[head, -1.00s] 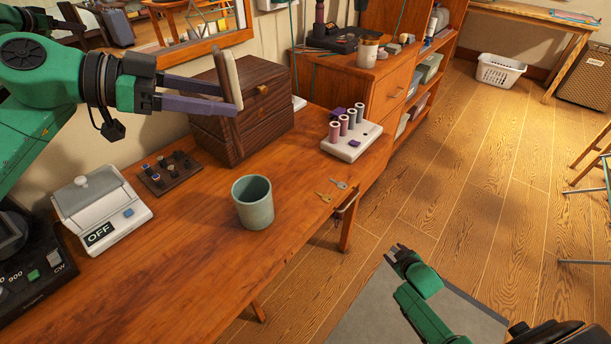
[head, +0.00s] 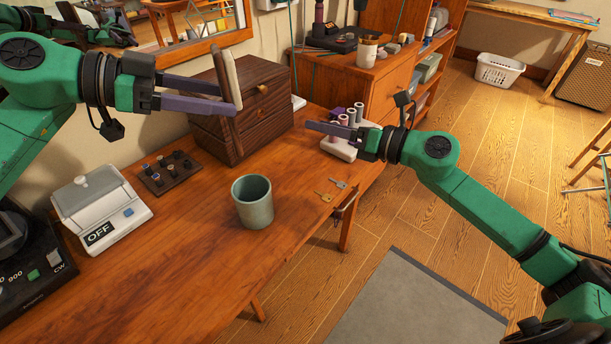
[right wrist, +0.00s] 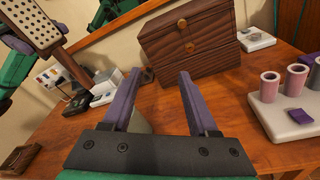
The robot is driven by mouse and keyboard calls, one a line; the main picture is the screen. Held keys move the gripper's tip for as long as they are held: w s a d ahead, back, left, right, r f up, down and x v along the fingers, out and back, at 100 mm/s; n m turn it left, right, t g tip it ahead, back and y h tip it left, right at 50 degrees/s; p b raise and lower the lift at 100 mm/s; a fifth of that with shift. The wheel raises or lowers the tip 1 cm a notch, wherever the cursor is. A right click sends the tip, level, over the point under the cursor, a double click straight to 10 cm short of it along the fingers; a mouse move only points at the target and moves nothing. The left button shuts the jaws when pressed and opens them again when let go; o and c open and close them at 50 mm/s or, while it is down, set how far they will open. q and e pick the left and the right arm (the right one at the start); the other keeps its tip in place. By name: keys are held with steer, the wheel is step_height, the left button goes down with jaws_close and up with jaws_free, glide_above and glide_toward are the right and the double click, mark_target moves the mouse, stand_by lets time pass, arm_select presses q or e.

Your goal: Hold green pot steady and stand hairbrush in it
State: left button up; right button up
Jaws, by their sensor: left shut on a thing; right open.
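The green pot (head: 254,207) stands upright and open-topped on the wooden table in the head view. No gripper touches it. In the right wrist view a pale green part of it (right wrist: 136,120) shows behind my left-hand finger; the rest is hidden. My left gripper (head: 236,97) is shut on the hairbrush (head: 229,72), held in the air above and to the left of the pot. The brush's bristle pad (right wrist: 32,24) shows in the right wrist view. My right gripper (head: 314,130) is open and empty, above the table and up-right of the pot.
A dark wooden box (head: 216,133) stands behind the pot. A white spool holder (head: 341,149) is close by my right gripper. A small dark rack (head: 168,180) and a white OFF device (head: 103,212) stand left.

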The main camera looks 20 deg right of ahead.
mark_target(251, 180)
steer(key=s+a+f+n+g, duration=0.4)
steer(key=s+a+f+n, duration=0.2)
steer(key=s+a+n, duration=0.15)
steer(key=shift+n+h, duration=0.3)
steer(key=shift+n, duration=0.05)
steer(key=x, duration=1.1)
steer(key=shift+w+d, duration=0.15)
steer(key=shift+w, duration=0.05)
jaws_close()
steer(key=shift+d, duration=0.1)
